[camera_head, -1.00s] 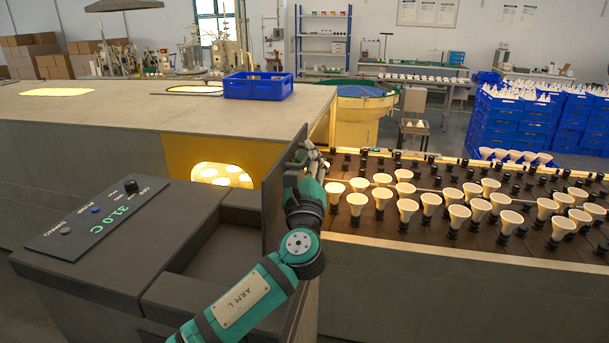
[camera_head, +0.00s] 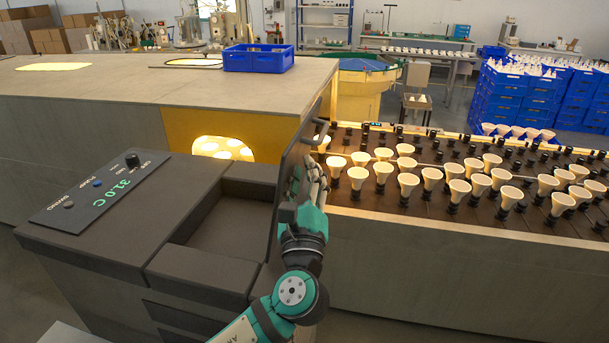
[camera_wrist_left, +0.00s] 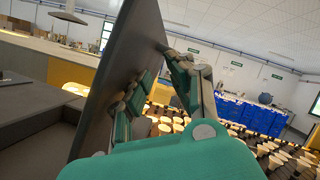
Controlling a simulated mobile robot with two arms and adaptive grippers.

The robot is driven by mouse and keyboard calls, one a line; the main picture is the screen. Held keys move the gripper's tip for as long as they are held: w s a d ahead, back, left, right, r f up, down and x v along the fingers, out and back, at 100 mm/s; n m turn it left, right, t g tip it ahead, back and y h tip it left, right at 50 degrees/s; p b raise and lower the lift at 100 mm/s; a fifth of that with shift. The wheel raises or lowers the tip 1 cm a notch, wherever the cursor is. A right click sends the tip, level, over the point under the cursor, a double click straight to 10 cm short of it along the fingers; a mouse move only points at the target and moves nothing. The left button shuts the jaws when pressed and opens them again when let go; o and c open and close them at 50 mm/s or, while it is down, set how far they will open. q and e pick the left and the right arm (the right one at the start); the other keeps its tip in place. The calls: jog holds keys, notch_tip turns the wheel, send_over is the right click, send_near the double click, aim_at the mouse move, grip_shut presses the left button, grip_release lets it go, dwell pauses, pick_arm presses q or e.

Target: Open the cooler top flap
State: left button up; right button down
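The cooler (camera_head: 120,255) is a dark box at the left with a readout of 31.0 C. Its top flap (camera_head: 290,170), a dark panel, stands raised on edge at the right of the recess (camera_head: 222,225), leaning slightly right. A bar handle (camera_head: 322,135) shows near its far upper corner. My left gripper (camera_head: 314,180) is at the flap's right side, below the handle. In the left wrist view the flap (camera_wrist_left: 125,60) rises close beside the gripper (camera_wrist_left: 160,85), whose fingers are spread; exact contact is unclear. My right gripper is not seen.
A conveyor (camera_head: 420,205) with rows of white bulbs lies right of the flap. A bench (camera_head: 130,100) with a blue crate (camera_head: 258,58) stands behind the cooler. Stacked blue crates (camera_head: 500,95) stand at the back right.

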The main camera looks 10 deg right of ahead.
pick_arm(q)
jog(key=shift+f, duration=0.1)
jog(key=a+b+v, duration=0.1)
jog(key=b+v, duration=0.2)
jog(key=v, duration=1.7)
jog(key=shift+w+f, duration=0.15)
jog(key=shift+f, duration=0.1)
dwell(0.8)
dwell(0.3)
